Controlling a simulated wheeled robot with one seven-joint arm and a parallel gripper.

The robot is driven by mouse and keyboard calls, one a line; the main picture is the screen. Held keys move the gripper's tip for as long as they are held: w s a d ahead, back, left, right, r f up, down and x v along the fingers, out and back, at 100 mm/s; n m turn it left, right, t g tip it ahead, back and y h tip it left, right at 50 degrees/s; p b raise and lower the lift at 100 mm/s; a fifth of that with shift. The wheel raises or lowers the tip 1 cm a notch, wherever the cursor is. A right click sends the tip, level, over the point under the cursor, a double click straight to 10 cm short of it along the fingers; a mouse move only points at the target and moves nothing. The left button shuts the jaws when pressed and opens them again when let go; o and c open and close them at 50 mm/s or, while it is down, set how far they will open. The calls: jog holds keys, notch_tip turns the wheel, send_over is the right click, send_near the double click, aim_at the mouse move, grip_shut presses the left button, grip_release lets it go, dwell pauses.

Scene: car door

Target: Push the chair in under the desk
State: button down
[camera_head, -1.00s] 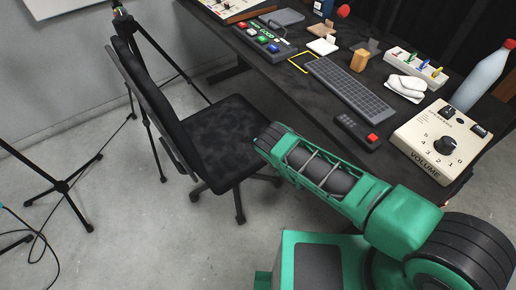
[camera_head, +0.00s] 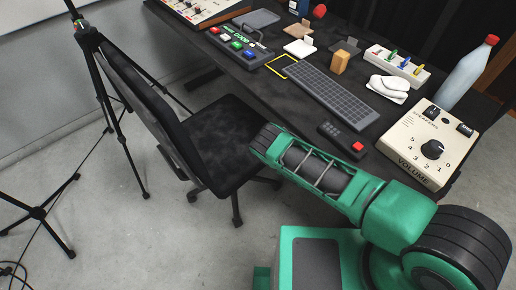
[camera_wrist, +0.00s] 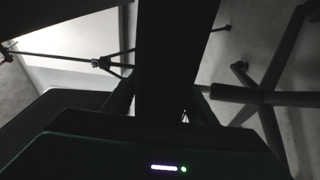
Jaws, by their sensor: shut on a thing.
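The black office chair (camera_head: 213,140) stands beside the long side of the dark desk (camera_head: 225,70). Its backrest (camera_head: 135,90) is on the left, away from the desk, and its seat reaches close to the desk's near edge. My green arm reaches from the lower right to the seat's right edge, and its wrist hides the gripper in the head view. In the wrist view my gripper (camera_wrist: 165,110) is dark, its fingers closed around a dark bar-like part of the chair (camera_wrist: 178,50). The chair's star base (camera_wrist: 265,95) shows at the right there.
A tripod (camera_head: 105,95) stands close behind the backrest, and another stand (camera_head: 38,212) is on the floor at left with a cable. The desk holds a keyboard (camera_head: 322,88), a volume box (camera_head: 428,145) and a bottle (camera_head: 468,72). Grey floor is clear in front of the chair.

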jog(key=shift+w+d+f, duration=0.2)
jog(key=shift+d+f, duration=0.05)
jog(key=shift+d, duration=0.2)
jog(key=c, duration=0.7)
grip_release()
jog(key=shift+a+r, duration=0.1)
jog(key=shift+a, duration=0.05)
